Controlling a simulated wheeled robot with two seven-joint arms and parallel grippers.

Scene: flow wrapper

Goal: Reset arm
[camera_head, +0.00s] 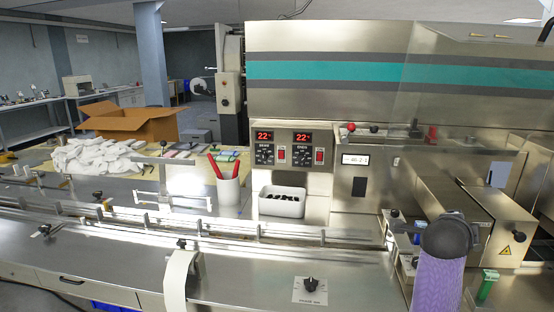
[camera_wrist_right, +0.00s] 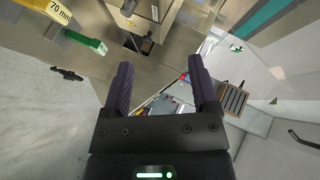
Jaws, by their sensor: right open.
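My right gripper (camera_wrist_right: 160,68) shows in the right wrist view with its two dark fingers spread apart. Nothing is held between them. In the head view a part of my right arm (camera_head: 445,240), dark on top and purple below, stands at the lower right in front of the machine; the gripper fingers cannot be made out there. My left arm and left gripper are not in view.
The steel wrapping machine (camera_head: 330,90) fills the back and right. A guide rail (camera_head: 270,236) runs along the counter. A white bin (camera_head: 282,201), a cup with red handles (camera_head: 227,188) and a cardboard box (camera_head: 130,122) stand behind it. A green-handled part (camera_head: 487,285) is close to my right arm.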

